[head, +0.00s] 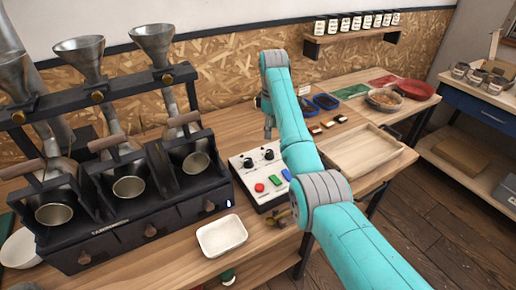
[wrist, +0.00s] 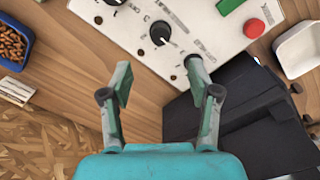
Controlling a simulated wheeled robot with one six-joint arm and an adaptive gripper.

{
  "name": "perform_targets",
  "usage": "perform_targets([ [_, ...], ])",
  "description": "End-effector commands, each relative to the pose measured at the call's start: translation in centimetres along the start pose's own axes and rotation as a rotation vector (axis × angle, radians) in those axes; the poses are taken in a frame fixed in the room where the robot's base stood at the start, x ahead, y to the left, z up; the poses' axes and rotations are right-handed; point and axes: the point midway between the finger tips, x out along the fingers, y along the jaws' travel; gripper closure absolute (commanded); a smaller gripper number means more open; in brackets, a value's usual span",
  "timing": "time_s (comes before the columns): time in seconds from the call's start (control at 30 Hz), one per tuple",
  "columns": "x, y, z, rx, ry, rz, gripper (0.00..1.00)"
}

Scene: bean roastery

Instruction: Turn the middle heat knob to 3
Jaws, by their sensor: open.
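The pale control panel (head: 244,166) stands on the bench right of the roaster. In the head view two black knobs show on it, a left one (head: 248,162) and a right one (head: 268,154); my arm hides the panel's right part, so I cannot tell which is the middle heat knob. In the wrist view one black knob (wrist: 160,33) is in full view, with a scale around it, and another (wrist: 112,3) is cut by the top edge. The scale numbers are too small to read. My gripper (wrist: 160,74) is open and empty, its fingertips apart from the knobs. It also shows in the head view (head: 268,130).
A red button (head: 259,187), a green switch (head: 275,180) and a blue one (head: 287,174) sit on the panel's front. The black roaster (head: 130,215) is close on the left. A white tray (head: 222,235) lies in front; a wooden tray (head: 360,155) lies right.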

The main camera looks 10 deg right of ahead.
Motion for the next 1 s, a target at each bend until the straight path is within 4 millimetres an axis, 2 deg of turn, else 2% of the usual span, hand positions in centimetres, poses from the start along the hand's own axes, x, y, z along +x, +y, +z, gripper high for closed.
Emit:
perform_targets([
  [0.4,6.9,-0.1,0.0,0.0,-0.001,-0.003,0.39],
  [0.6,9.3,0.0,0.0,0.0,-0.001,-0.001,0.39],
  [0.77,10.2,0.0,0.0,0.0,0.0,-0.001,0.39],
  [1.0,10.3,0.0,0.0,0.0,0.0,0.0,0.39],
])
